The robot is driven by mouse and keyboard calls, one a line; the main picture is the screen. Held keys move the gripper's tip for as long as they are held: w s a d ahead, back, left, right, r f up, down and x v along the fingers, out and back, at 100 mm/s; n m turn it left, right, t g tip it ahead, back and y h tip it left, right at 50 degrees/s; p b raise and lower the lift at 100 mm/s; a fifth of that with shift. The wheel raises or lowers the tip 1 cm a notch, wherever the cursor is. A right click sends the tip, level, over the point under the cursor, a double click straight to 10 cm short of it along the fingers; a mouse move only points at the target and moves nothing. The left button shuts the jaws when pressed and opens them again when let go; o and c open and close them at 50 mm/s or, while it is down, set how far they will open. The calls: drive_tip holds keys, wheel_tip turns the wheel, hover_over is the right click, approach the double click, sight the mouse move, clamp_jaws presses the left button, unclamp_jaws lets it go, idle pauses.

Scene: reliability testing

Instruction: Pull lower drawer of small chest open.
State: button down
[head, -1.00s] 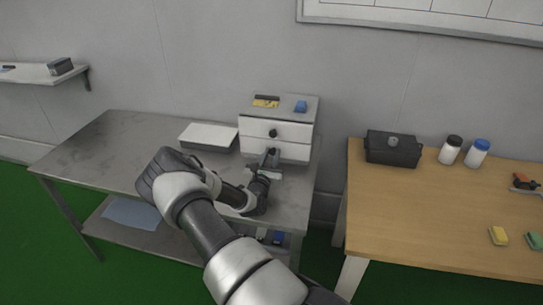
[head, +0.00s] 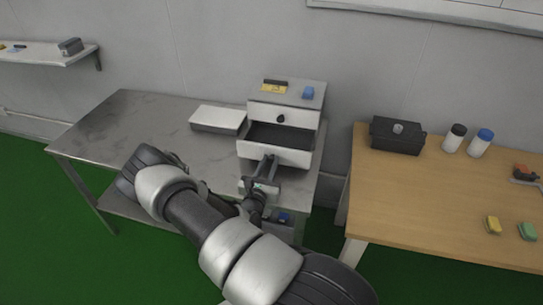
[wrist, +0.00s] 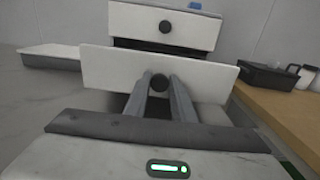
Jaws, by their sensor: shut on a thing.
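The small chest (head: 315,104) is white with a grey top and stands at the right end of the metal table. Its upper drawer (head: 300,118) is shut and has a dark round knob. Its lower drawer (head: 290,154) is pulled well out, and its dark inside shows in the head view. My gripper (wrist: 159,82) is shut on the dark round knob of the lower drawer, with a finger on either side of it. The lower drawer's white front (wrist: 107,70) spans the wrist view. In the head view my gripper (head: 267,165) is in front of the drawer and hides its knob.
A white tray (head: 218,120) lies left of the chest on the metal table (head: 120,125). A yellow item and a blue item sit on the chest. A wooden table (head: 430,210) at right holds a black box (head: 397,136) and two bottles.

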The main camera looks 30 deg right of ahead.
drive_tip(key=shift+f, duration=0.1)
drive_tip(key=c, duration=1.5)
unclamp_jaws()
drive_tip(key=v, duration=1.7)
drive_tip(key=shift+s+a, duration=0.1)
drive_tip(key=shift+s, duration=0.1)
